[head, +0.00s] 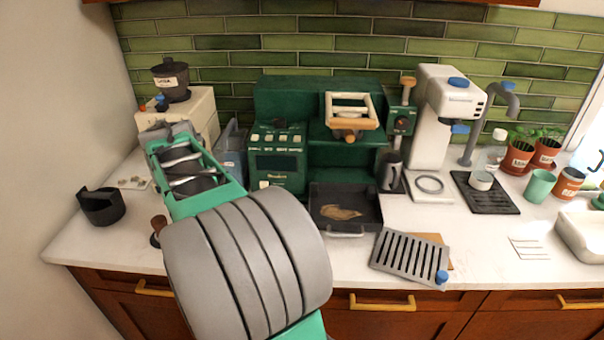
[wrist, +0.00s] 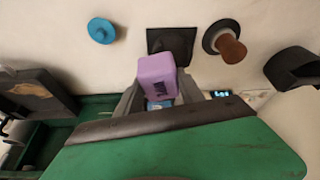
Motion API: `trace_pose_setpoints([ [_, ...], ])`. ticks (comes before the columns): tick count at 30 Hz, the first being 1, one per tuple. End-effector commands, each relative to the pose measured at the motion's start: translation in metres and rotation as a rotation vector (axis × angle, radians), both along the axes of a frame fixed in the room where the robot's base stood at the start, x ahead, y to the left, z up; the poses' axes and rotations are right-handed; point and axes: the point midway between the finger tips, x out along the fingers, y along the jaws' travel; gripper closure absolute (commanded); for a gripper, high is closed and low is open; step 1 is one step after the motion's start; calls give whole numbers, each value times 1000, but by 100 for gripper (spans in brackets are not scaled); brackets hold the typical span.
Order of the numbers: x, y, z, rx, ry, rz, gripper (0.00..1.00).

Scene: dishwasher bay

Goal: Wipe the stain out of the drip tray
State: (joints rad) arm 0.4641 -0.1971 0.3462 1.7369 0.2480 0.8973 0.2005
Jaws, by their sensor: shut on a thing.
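The black drip tray (head: 366,196) sits at the foot of the green coffee machine in the head view, open on top. A brown stain (head: 340,212) lies on its floor. The tray also shows at the left edge of the wrist view (wrist: 60,104), with the lighter stain (wrist: 34,88) in it. In the wrist view my gripper (wrist: 158,95) is shut on a purple sponge-like block (wrist: 157,74) with dark lettering that I cannot read. The block is apart from the tray, to its right in that view. In the head view my arm hides the gripper and the block.
The slotted grate (head: 405,255) with a blue knob lies on the counter, right of the tray. The green coffee machine (head: 277,160) stands behind the tray. A black tub (head: 101,207) and a wooden-handled tamper (wrist: 226,46) stand on the counter. A white grinder (head: 445,115) stands right.

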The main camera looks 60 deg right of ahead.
Motion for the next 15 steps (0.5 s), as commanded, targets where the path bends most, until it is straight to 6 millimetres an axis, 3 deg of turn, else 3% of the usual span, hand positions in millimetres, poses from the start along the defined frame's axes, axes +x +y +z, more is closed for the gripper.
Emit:
trace_pose_setpoints([
  [1,-15,-33,4,0,2,-111,88],
  [6,-82,-129,9,-3,1,-486,88],
  [10,-139,-182,11,-8,-1,-736,88],
  [15,-192,-219,12,-15,-6,-942,88],
])
